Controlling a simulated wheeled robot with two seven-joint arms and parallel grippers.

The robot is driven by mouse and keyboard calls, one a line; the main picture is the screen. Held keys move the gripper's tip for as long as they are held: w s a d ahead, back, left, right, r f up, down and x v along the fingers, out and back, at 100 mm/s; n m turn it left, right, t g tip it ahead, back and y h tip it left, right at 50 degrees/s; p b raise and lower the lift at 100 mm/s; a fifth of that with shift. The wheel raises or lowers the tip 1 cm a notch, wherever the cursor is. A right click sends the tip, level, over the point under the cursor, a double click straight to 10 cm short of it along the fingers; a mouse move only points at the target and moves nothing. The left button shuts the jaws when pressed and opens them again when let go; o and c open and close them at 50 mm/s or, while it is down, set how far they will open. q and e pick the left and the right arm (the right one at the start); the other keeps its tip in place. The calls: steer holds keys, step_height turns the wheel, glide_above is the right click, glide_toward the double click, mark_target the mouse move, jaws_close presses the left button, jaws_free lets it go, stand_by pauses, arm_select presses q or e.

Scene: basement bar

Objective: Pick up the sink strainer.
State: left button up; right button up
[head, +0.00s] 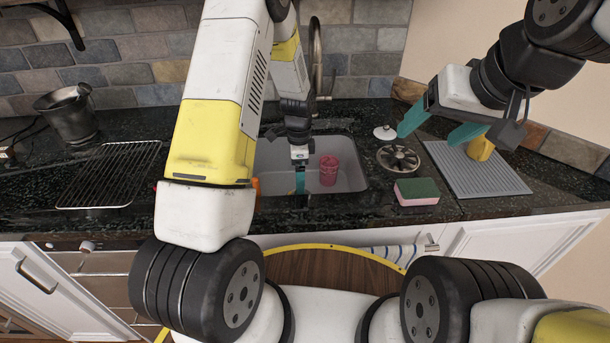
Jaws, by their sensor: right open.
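The sink strainer (398,160) looks like a round, dark metal disc with slots, lying on the dark counter right of the sink. My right gripper (426,140) is open, its two teal fingers spread wide apart with nothing between them. Its left fingertip is just above and right of the strainer in the picture, apparently above the counter; the exact height is unclear. My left gripper (300,180) points down at the sink, and its fingers overlap too much to show whether they are open.
A white knobbed lid-like piece (385,132) sits behind the strainer, and a green-and-pink sponge (416,192) in front. A grey ridged mat (489,184) bearing a yellow object (480,148) lies right. A pink cup (328,171) stands in the sink (350,177).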

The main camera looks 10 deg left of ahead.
arm_select(q)
steer(key=f, duration=0.7)
steer(key=shift+s+a+f, duration=0.1)
steer(key=shift+s+f, duration=0.2)
steer(key=shift+s, duration=0.05)
steer(key=c, duration=1.4)
